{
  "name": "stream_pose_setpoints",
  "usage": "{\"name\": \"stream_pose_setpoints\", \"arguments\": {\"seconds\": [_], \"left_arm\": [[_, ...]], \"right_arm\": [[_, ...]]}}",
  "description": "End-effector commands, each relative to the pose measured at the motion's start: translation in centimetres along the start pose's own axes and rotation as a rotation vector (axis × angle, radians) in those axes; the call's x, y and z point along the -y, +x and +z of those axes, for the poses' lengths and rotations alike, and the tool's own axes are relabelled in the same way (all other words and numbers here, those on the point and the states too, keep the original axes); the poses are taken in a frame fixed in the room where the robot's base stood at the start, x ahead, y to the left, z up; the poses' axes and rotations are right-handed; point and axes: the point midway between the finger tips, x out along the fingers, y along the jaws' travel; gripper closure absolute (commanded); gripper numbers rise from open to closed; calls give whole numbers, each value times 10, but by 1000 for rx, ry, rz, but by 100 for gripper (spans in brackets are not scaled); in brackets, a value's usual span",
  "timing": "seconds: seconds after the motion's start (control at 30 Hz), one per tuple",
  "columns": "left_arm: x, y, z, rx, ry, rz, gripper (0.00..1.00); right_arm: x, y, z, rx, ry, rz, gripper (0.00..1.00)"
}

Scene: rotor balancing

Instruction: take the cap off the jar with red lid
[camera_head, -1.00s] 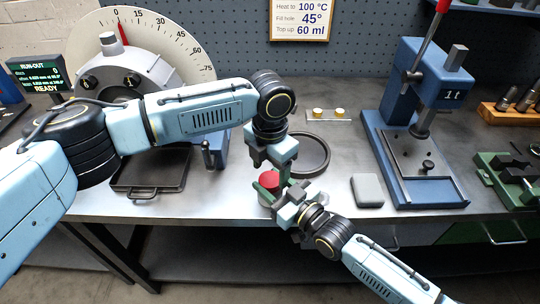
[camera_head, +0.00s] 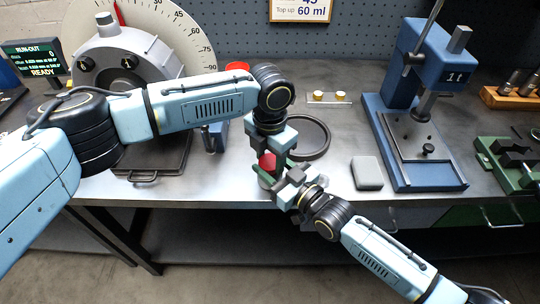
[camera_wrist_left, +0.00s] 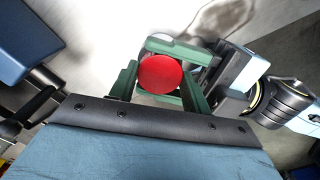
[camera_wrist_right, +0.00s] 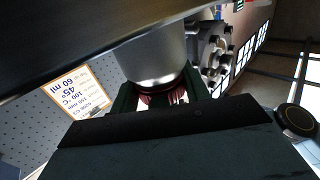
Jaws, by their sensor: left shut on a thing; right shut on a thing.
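The jar's red lid (camera_wrist_left: 160,74) sits between the green fingers of my left gripper (camera_wrist_left: 158,90), which is shut on it from above. The lid also shows in the head view (camera_head: 267,162). My right gripper (camera_wrist_right: 160,98) is shut on the jar from the front right, its fingers below those of the left. The jar's silvery body (camera_wrist_right: 150,60) shows in the right wrist view, with the ridged red rim of the lid at its end. The fingers hide the joint, so I cannot tell whether lid and jar touch.
A blue press (camera_head: 420,140) stands to the right. A dial machine (camera_head: 125,60) and a dark tray (camera_head: 150,160) are at the left. Another red-topped thing (camera_head: 237,66) shows behind my left arm.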

Motion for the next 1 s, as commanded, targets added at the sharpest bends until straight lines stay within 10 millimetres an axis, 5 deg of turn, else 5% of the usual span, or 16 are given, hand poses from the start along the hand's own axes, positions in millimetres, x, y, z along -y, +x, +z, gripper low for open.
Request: {"name": "stream_pose_setpoints", "arguments": {"seconds": [0.27, 0.57, 0.6, 0.7, 1.0], "left_arm": [[1, 0, 0, -1, -267, -3, 80], [0, 0, 0, -1, -284, -2, 80], [0, 0, 0, -1, -284, -2, 48], [0, 0, 0, 0, -283, -2, 35], [0, -1, 0, 0, -281, -1, 31]], "right_arm": [[-1, 0, 0, 0, 0, 2, 100], [-1, 0, 0, 1, 0, 2, 100], [-1, 0, 0, 1, 0, 2, 100], [-1, 0, 0, 0, 0, 2, 100], [0, 0, 0, 0, 0, 1, 100]]}}
